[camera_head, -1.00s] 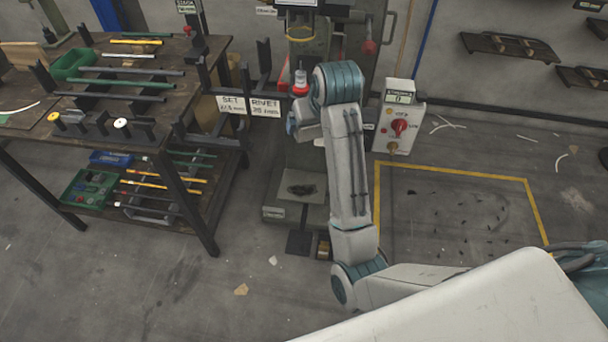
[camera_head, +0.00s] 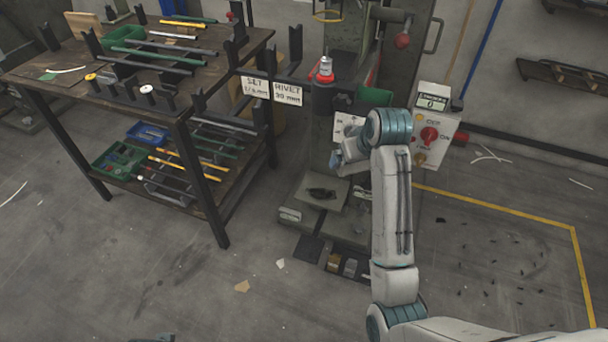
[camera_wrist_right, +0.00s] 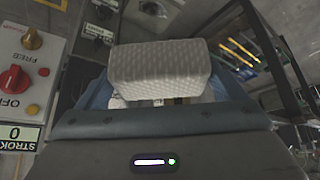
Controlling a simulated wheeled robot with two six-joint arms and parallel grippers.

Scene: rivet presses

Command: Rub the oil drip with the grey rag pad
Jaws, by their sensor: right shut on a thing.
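A grey rag pad (camera_wrist_right: 160,68), pale and quilted, is held across the jaws of my right gripper in the right wrist view. My right gripper (camera_head: 337,162) shows small in the head view, in front of the rivet press and above its base plate; the pad is not clear there. A dark, oily-looking patch (camera_head: 322,193) lies on the press's base plate, below the gripper and slightly left of it in the picture. I see a clear gap between gripper and patch. My left gripper is not clearly in view.
The press's control box (camera_head: 434,125) with a red knob stands right of my arm. A workbench (camera_head: 190,100) with rods and trays is at the left. A red-and-white bottle (camera_head: 326,68) stands at the press. The front-left floor is mostly open.

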